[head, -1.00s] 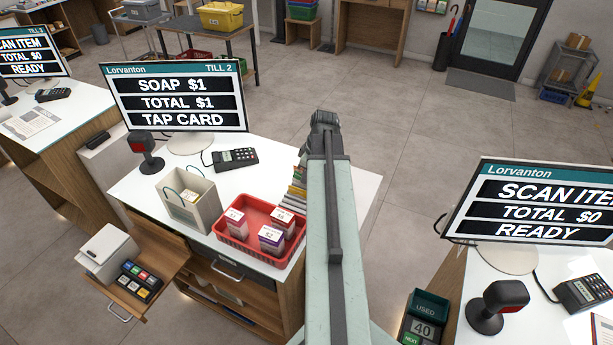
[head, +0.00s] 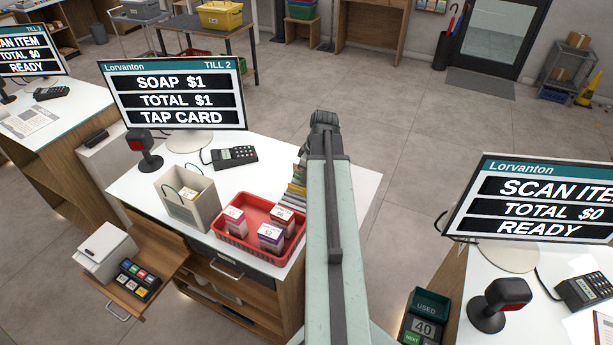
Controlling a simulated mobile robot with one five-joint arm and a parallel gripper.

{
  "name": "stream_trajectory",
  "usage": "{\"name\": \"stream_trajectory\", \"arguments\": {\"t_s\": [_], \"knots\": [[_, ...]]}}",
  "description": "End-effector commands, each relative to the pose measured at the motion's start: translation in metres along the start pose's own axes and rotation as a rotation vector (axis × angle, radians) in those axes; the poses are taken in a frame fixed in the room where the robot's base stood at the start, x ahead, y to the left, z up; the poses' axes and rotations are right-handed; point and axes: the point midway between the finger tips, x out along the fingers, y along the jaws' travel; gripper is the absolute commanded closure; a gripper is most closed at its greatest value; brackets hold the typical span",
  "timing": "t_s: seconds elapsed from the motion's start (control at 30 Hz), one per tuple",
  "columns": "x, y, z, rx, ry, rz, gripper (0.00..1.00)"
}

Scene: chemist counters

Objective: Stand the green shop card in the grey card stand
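A dark holder (head: 139,280) with several small coloured pieces, one of them green, sits in the pulled-out drawer (head: 119,308) of the middle counter. I cannot tell whether any piece is the green shop card. I cannot make out a grey card stand for certain. My pale green arm (head: 345,245) reaches forward over the right part of that counter, hiding some of its top. Its far end is a dark joint; my gripper's fingers do not show. The till screen (head: 176,96) reads SOAP $1, TOTAL $1, TAP CARD.
The middle counter bears a card reader (head: 234,156), a scanner (head: 146,154), a paper bag (head: 188,201) and a red tray (head: 239,247) with three boxes. Another till counter (head: 500,295) stands at right. Open floor (head: 430,130) lies behind.

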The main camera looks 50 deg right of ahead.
Motion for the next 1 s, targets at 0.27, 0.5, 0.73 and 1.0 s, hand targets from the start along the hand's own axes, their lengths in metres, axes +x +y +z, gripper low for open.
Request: {"name": "stream_trajectory", "arguments": {"t_s": [0.27, 0.5, 0.73, 1.0], "knots": [[0.002, 0.000, 0.000, 0.000, 0.000, 0.000, 0.75], [0.001, 0.000, 0.000, -0.001, 0.000, 0.000, 0.75], [-0.024, 0.000, -0.001, 0.000, 0.000, 0.000, 0.75], [-0.073, 0.000, -0.002, 0.000, 0.000, 0.000, 0.75]]}}
